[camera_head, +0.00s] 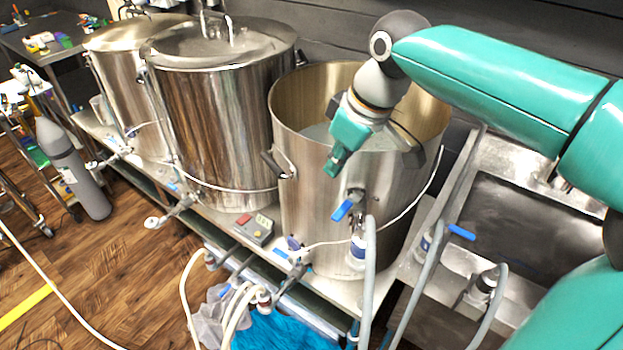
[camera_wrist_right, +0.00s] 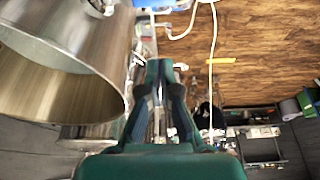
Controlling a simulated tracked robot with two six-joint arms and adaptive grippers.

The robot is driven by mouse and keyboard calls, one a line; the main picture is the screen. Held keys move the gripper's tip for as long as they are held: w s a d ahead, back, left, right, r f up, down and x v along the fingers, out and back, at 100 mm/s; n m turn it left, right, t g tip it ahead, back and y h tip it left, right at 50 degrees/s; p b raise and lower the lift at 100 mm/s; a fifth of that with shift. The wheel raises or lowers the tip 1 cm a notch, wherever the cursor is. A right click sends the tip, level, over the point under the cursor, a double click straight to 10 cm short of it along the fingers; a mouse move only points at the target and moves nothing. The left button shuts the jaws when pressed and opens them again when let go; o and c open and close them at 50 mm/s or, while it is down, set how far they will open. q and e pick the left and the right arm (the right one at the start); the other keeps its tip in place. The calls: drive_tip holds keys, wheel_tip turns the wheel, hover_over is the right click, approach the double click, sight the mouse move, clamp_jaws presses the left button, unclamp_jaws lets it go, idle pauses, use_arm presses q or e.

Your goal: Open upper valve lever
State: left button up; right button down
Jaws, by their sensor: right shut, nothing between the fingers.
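The upper valve (camera_head: 355,197) sits on the front wall of the open steel kettle (camera_head: 310,205). Its blue lever (camera_head: 342,210) slants down to the left from the valve body. My right gripper (camera_head: 333,168) is shut and empty. In the head view it appears just above the lever, in front of the kettle's upper wall, with a visible gap to the lever. In the right wrist view the shut fingers (camera_wrist_right: 160,68) point away from the camera, with the kettle (camera_wrist_right: 50,85) on the left. I cannot make out the lever there. My left gripper is not in view.
Two lidded kettles (camera_head: 225,120) stand to the left. A grey hose (camera_head: 368,285) rises close to the valve. Another blue-handled valve (camera_head: 461,232) is near the sink (camera_head: 520,215) at right. A small control box (camera_head: 254,229) sits on the bench. Wooden floor (camera_head: 110,265) is largely open.

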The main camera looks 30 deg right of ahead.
sight(349, 205)
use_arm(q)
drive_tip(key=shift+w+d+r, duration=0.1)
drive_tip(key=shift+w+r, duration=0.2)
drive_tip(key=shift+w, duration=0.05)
use_arm(e)
wheel_tip(349, 205, down, 9)
drive_tip(key=shift+f, duration=0.15)
idle(0.3)
